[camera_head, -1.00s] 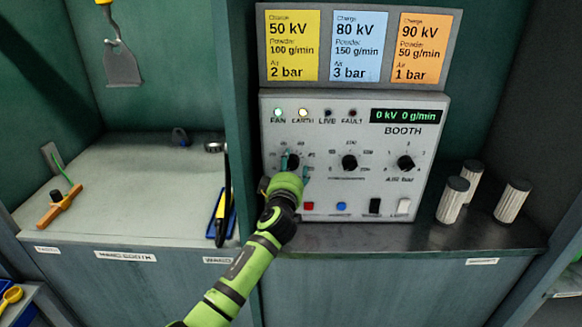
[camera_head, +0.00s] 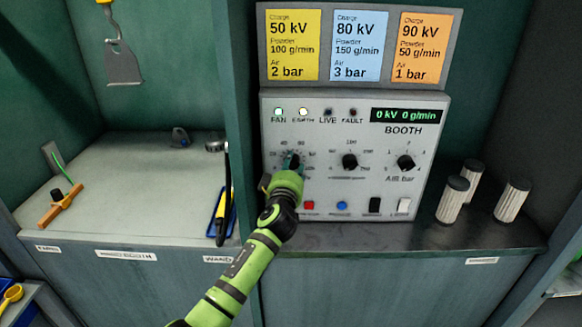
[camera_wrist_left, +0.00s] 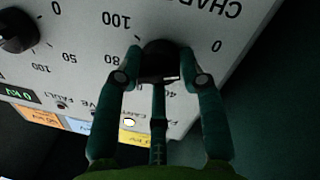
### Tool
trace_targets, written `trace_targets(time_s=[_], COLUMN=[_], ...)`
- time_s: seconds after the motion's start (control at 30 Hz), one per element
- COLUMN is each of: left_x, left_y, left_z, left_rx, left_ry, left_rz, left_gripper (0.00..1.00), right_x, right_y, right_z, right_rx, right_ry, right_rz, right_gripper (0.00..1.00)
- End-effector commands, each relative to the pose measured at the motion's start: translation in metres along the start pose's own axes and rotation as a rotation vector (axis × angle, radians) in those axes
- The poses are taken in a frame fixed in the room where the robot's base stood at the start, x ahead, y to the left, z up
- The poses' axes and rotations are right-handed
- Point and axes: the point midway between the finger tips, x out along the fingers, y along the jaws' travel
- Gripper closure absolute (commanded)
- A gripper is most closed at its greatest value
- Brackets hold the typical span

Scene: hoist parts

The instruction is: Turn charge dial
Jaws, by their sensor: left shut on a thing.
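The charge dial (camera_wrist_left: 162,60) is the black knob at the left of the booth panel (camera_head: 350,115). In the wrist view its scale numbers and part of the word CHARGE show upside down. My left gripper (camera_head: 292,163) is shut on the dial, with one finger on each side of it in the wrist view (camera_wrist_left: 161,66). In the head view the gripper and hand partly hide the dial. The display (camera_head: 405,115) reads 0 kV and 0 g/min. The FAN and EARTH lamps are lit; LIVE and FAULT are dark. My right gripper is not in view.
Two more black dials, the middle one (camera_head: 349,161) and the air dial (camera_head: 405,162), sit right of my gripper. Below are a red button (camera_head: 309,205), a blue button (camera_head: 341,206) and switches. Setting cards (camera_head: 359,47) hang above. Several filter cylinders (camera_head: 453,199) stand at the right.

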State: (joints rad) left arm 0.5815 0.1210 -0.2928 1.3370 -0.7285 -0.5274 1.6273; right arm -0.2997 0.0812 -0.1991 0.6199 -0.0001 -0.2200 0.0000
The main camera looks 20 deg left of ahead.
Motion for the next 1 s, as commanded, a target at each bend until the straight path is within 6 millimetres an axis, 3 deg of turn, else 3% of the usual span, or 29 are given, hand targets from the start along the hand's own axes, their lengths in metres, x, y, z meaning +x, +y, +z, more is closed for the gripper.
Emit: trace_targets(time_s=[1.0], left_x=[0.000], left_y=[0.002], left_z=[0.000], left_rx=[0.916], left_ry=[-0.076], left_rz=[-0.072], left_gripper=[0.93], right_x=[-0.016], right_y=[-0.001], right_z=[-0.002], right_rx=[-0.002], right_ry=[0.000], right_rz=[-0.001], right_gripper=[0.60])
